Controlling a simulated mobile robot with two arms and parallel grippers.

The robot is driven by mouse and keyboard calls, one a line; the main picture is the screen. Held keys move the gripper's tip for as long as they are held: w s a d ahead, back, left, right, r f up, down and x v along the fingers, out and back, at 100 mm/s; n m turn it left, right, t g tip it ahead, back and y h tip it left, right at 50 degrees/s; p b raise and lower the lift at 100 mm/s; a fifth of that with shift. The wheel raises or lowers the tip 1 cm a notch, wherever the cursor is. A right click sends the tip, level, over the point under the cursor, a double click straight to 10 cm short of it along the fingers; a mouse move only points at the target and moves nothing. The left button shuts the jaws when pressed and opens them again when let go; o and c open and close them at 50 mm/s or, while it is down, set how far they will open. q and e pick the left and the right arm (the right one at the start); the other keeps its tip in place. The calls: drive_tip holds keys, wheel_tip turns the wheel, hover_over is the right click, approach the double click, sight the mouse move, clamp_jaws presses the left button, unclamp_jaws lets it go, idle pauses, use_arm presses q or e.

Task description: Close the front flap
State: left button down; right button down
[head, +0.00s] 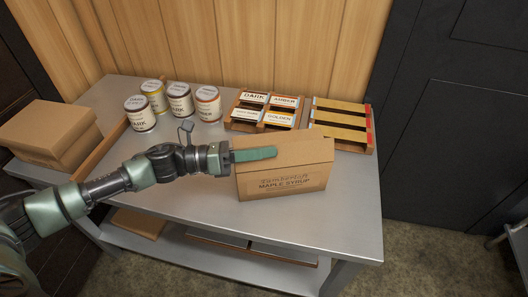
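The cardboard box (285,185) marked "maple syrup" stands upright near the front edge of the metal table. A plain cardboard panel (305,151) rises above its printed front face; I take it for the front flap, tilted up. My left gripper (262,154) reaches in from the left, its green finger lying level across the left part of this panel. Whether it touches the panel I cannot tell. Only one finger shows clearly, so its opening cannot be judged. The box's inside and other flaps are hidden. My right gripper is out of view.
Several labelled cans (180,99) stand behind my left arm. A wooden label tray (265,111) and a slatted wooden rack (341,124) stand behind the box. The metal table (345,215) is clear right of the box.

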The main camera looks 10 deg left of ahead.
use_arm(q)
drive_tip(key=shift+w, duration=0.1)
idle(0.3)
drive_tip(key=c, duration=1.6)
unclamp_jaws()
drive_tip(key=shift+c, duration=0.2)
drive_tip(key=shift+a, duration=0.1)
drive_tip(key=b+v, duration=0.2)
drive_tip(key=v, duration=0.5)
drive_tip(key=shift+a+b, duration=0.3)
